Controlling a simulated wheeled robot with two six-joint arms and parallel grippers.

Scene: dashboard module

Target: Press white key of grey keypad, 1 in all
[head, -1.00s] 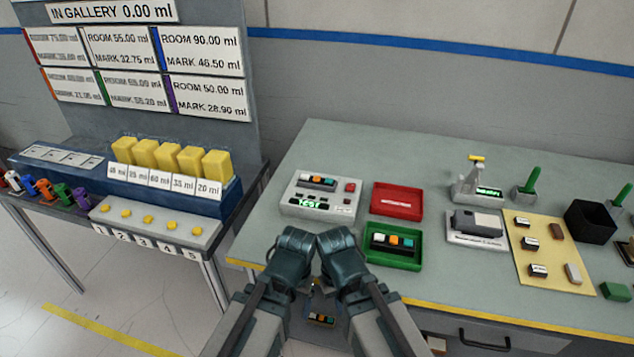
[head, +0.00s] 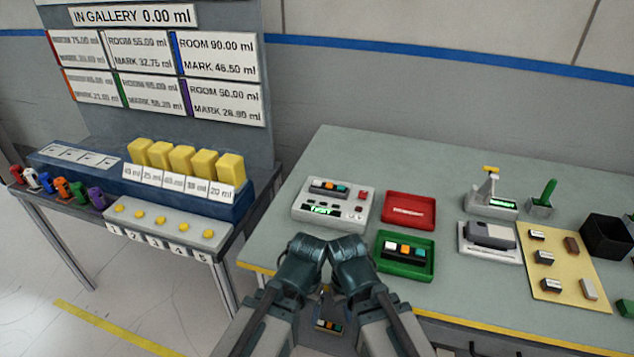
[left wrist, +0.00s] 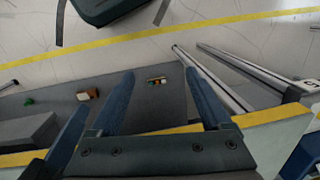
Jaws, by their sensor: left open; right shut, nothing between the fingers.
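Three small dark keypads with a white, an orange and a teal key show in the head view. One (head: 329,187) sits on a pale grey tester, one (head: 404,249) lies in the green tray, and one (head: 328,325) lies low down below the table front. I cannot tell which is the grey one. The low one also shows in the left wrist view (left wrist: 157,80), framed by the open, empty fingers of my left gripper (left wrist: 159,74), well apart from them. My right gripper (head: 350,264) is shut and empty at the table's front edge; its fingertips are not clear.
The tester (head: 333,207) has a lit green display. A red tray (head: 409,208), a grey device (head: 489,240), a yellow board (head: 561,265) and a black bin (head: 606,237) share the table. A dispenser bench (head: 150,190) stands left, across a gap. Bare tabletop lies behind the trays.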

